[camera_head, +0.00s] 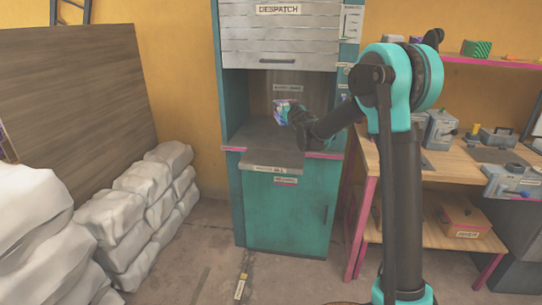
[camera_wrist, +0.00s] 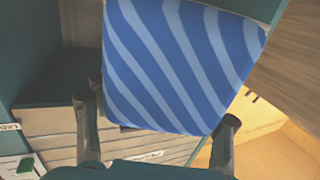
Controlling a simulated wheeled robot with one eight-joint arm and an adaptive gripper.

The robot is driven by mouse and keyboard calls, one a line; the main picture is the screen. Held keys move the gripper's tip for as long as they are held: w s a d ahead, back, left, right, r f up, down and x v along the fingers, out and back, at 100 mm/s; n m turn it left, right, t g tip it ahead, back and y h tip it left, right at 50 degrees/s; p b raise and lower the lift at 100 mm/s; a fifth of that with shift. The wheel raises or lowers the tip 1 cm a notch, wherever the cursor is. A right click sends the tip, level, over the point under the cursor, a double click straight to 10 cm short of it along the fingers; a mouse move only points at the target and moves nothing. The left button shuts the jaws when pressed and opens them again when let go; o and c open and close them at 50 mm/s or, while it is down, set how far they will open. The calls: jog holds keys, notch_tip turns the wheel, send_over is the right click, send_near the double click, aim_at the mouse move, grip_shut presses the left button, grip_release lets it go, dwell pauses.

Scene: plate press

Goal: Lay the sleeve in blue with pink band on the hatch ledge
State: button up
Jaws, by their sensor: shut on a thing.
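The sleeve (camera_head: 283,106) is in my gripper (camera_head: 297,120), in front of the hatch opening and above the ledge. In the wrist view the sleeve (camera_wrist: 180,65) shows a broad blue face with paler blue stripes, between the two fingers of my gripper (camera_wrist: 160,115). In the head view it looks small, with blue and pinkish colours; I cannot make out the pink band clearly. The hatch ledge (camera_head: 252,134) is a dark grey shelf with a pink front edge, set in the teal cabinet. A gap shows between sleeve and ledge.
A slatted shutter (camera_head: 280,45) marked DESPATCH hangs raised above the opening, and teal side walls bound it. A workbench (camera_head: 450,165) with tools stands at the right. White sacks (camera_head: 125,220) are piled at the left. The visible ledge looks bare.

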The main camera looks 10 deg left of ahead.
jog(key=shift+w+a+r, duration=0.1)
jog(key=shift+a+r, duration=0.25)
jog(key=shift+a, duration=0.25)
jog(key=shift+w+a+f, duration=0.1)
jog(key=shift+a+f, duration=0.05)
jog(key=shift+f, duration=0.1)
notch_tip(320, 180, down, 19)
jog(key=shift+f, duration=0.1)
jog(key=shift+f, duration=0.1)
jog(key=o, duration=1.4)
jog(key=shift+c, duration=0.2)
